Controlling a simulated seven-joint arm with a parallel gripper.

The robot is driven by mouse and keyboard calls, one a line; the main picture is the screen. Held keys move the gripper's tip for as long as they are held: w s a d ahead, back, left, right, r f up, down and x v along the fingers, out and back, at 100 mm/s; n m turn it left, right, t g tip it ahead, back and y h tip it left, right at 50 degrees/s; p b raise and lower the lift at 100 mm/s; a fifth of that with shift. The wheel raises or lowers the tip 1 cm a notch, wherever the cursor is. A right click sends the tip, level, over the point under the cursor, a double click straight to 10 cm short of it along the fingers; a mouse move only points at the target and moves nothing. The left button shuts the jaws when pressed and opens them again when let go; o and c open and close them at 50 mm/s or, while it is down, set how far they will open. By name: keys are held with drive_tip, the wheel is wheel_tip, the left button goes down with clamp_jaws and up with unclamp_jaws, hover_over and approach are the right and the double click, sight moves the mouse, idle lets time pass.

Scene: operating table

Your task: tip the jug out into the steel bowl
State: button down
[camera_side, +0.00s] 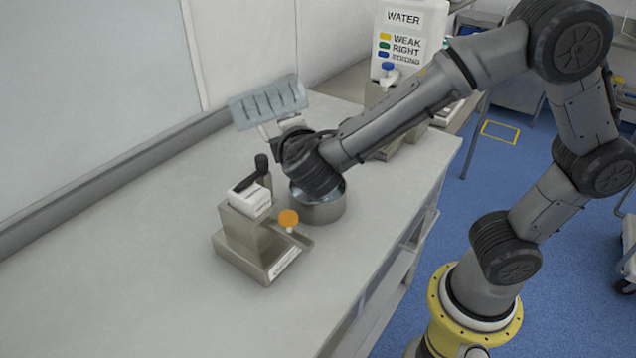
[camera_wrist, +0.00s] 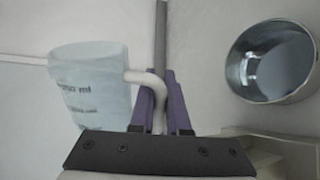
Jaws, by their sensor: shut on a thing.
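The clear, pale-blue jug (camera_side: 268,103) with dark measuring marks is held above the bench, tipped well over toward its side. In the wrist view the jug (camera_wrist: 90,85) is left of the fingers, its lower part hidden by my gripper mount. My gripper (camera_wrist: 160,100) is shut on its white handle (camera_wrist: 150,80), one purple finger on each side. In the side view my gripper (camera_side: 287,124) is partly hidden by my wrist. The steel bowl (camera_side: 322,214) stands on the bench below my wrist; it also shows at right in the wrist view (camera_wrist: 233,70). I cannot tell whether liquid is in either.
A metal stand (camera_side: 240,240) with a white block, black lever and orange knob (camera_side: 288,218) stands close left of the bowl. A white WATER container (camera_side: 425,20) with a blue tap is at the back. The wall borders the bench at left. The front bench (camera_side: 130,290) is clear.

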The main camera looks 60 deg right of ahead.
drive_tip(key=shift+s+d+f+m, duration=0.1)
drive_tip(key=shift+f+m, duration=0.15)
drive_tip(key=shift+m, duration=0.05)
drive_tip(key=shift+w+a+f+m+t+y, duration=0.2)
drive_tip(key=shift+f+m+t+y, duration=0.15)
drive_tip(key=shift+m+y, duration=0.2)
idle(0.6)
drive_tip(key=shift+w+a+r+m, duration=0.15)
drive_tip(key=shift+a+r+m, duration=0.1)
drive_tip(key=shift+m, duration=0.5)
idle(0.5)
drive_tip(key=shift+w+a+f+m+t+y+p, duration=0.15)
drive_tip(key=shift+f+m+t+y+p, duration=0.6)
drive_tip(key=shift+m, duration=0.45)
idle(1.0)
drive_tip(key=shift+f+m+t+p, duration=0.4)
drive_tip(key=shift+f+m+p, duration=0.3)
drive_tip(key=shift+m, duration=0.6)
idle(0.8)
drive_tip(key=shift+f, duration=0.15)
drive_tip(key=shift+f+m+t+y, duration=0.3)
drive_tip(key=shift+f+m, duration=0.2)
drive_tip(key=shift+f, duration=0.6)
